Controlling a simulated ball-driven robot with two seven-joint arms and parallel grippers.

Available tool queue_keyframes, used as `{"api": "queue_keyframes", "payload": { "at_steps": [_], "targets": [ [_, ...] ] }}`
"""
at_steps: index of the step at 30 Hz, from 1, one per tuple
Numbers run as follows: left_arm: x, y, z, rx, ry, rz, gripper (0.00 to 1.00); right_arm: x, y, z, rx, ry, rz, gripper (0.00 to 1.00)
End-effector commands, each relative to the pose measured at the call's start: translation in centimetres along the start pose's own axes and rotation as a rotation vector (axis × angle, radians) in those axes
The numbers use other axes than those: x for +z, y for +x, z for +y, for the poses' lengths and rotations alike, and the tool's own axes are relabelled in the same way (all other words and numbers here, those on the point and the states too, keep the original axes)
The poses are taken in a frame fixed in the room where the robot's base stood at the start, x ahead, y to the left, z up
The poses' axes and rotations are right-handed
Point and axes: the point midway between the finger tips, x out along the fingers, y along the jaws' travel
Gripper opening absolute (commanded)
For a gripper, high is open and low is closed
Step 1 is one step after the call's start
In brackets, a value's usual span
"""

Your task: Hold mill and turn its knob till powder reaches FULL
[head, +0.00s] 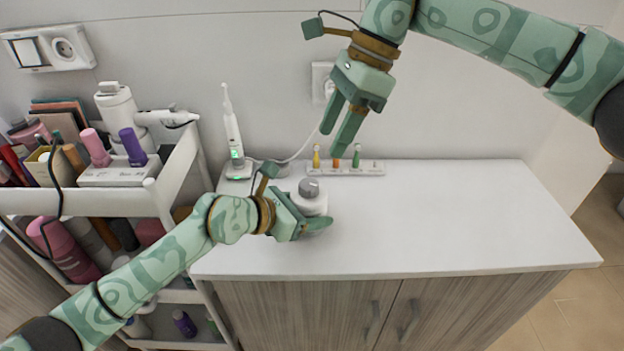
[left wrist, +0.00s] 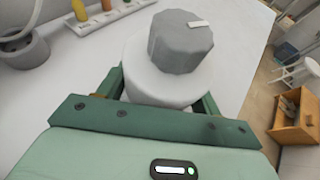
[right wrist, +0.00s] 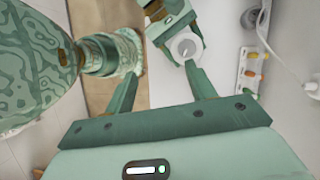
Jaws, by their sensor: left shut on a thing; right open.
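The mill is a round white body (head: 312,204) with a grey knob (head: 309,187) on top. It stands upright on the white countertop. My left gripper (head: 307,226) is shut around the white body from the left. In the left wrist view the faceted grey knob (left wrist: 181,41) carries a pale mark, above the white body (left wrist: 165,82) between the fingers. My right gripper (head: 345,130) is open and empty, high above and behind the mill, near the wall. In the right wrist view the mill's knob (right wrist: 186,46) shows beyond the fingers. No powder or FULL mark can be made out.
A white rack (head: 345,168) with several small coloured items stands behind the mill. An electric toothbrush (head: 232,125) stands on its charger at the left, with a cord to the wall. A crowded cart (head: 160,190) is at the left. The countertop's right side (head: 460,215) is clear.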

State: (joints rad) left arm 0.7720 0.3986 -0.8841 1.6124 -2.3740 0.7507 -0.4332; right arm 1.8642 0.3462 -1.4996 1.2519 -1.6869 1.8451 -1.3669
Motion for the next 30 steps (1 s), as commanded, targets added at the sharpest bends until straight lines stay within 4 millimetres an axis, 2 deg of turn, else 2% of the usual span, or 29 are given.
{"api": "queue_keyframes", "payload": {
  "at_steps": [3, 7, 12, 18, 25, 30],
  "targets": [
    [-0.1, 0.0, -0.1, -0.001, -0.001, 0.001, 0.33, 0.0, 0.4, 0.8, -0.140, 0.193, 0.131, 0.55],
    [-0.1, 0.1, -0.1, -0.002, -0.001, 0.001, 0.33, -0.1, 1.3, 1.4, -0.307, 0.426, 0.178, 0.55],
    [-0.1, 0.1, -0.1, -0.002, -0.001, 0.001, 0.33, 0.4, 2.6, 1.8, -0.472, 0.723, 0.119, 0.55],
    [-0.1, 0.1, -0.1, -0.002, -0.001, 0.001, 0.33, 0.9, 2.4, 1.1, -0.559, 1.022, -0.004, 0.55],
    [-0.1, 0.1, -0.1, -0.003, -0.002, 0.001, 0.33, 0.7, 3.2, 0.6, -0.563, 1.151, -0.044, 0.55],
    [-0.1, 0.1, -0.1, -0.003, -0.001, 0.001, 0.33, -0.1, 6.0, -0.8, -0.560, 1.152, -0.042, 0.55]
  ]
}}
